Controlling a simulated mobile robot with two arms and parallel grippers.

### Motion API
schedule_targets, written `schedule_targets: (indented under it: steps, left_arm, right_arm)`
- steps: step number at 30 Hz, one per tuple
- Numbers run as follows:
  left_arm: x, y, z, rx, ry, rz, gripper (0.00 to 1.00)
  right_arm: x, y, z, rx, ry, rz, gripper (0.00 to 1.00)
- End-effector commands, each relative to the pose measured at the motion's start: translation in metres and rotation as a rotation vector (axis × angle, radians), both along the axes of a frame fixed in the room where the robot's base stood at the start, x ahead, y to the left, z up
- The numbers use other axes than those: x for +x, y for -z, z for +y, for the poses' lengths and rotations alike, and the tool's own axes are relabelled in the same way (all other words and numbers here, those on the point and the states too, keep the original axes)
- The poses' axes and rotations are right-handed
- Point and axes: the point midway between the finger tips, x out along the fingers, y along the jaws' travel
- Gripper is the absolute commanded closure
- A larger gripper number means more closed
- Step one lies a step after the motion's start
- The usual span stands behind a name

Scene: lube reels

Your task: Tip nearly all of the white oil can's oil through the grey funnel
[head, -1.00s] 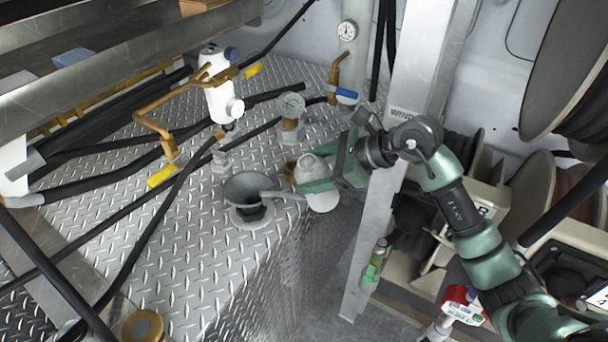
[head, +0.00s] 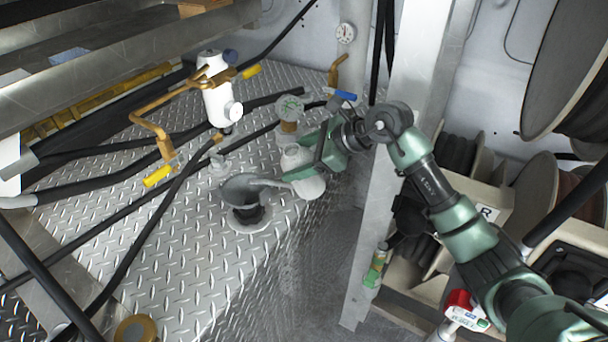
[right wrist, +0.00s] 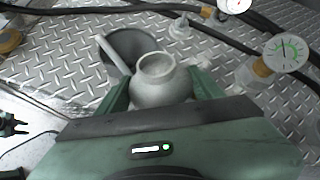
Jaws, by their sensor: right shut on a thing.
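The white oil can (head: 310,188) is held in my right gripper (head: 302,171), which is shut around its body. In the right wrist view the can (right wrist: 158,88) shows its round open neck between the green fingers. A thin light-grey spout runs from the can leftward to the dark mouth of the grey funnel (head: 238,190), with its tip at or over the funnel's bowl. The funnel stands in a round fitting on the tread-plate deck and also shows in the right wrist view (right wrist: 130,45). No oil stream is visible.
A white filter with brass pipes and yellow handles (head: 219,103) stands behind the funnel. A gauge (head: 289,107) stands just behind the can. Black hoses (head: 150,215) cross the deck. A grey post (head: 376,220) stands to the right, with hose reels beyond.

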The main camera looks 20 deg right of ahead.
Motion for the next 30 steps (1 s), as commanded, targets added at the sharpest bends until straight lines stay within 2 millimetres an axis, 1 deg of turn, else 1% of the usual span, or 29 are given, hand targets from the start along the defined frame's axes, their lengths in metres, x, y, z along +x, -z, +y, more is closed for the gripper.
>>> schedule_targets:
  steps: [5,6,21,25,30]
  left_arm:
    - [0.0,0.002,0.0,0.0,0.0,0.0,0.64]
    - [0.0,0.003,0.0,0.0,0.0,0.0,0.64]
    - [0.002,0.015,0.0,0.001,0.0,-0.002,0.64]
    - [0.001,0.016,0.0,0.0,0.0,-0.002,0.64]
    - [0.001,0.016,0.0,0.0,0.0,-0.001,0.64]
  right_arm:
    - [0.004,0.003,0.001,-0.001,0.003,0.0,0.94]
    - [0.006,0.003,0.001,-0.001,0.003,0.001,1.0]
    - [0.044,0.001,0.009,0.001,0.003,-0.001,1.0]
    - [0.049,0.001,0.01,0.001,0.002,-0.001,1.0]
    - [0.049,0.0,0.01,0.001,0.002,-0.001,1.0]
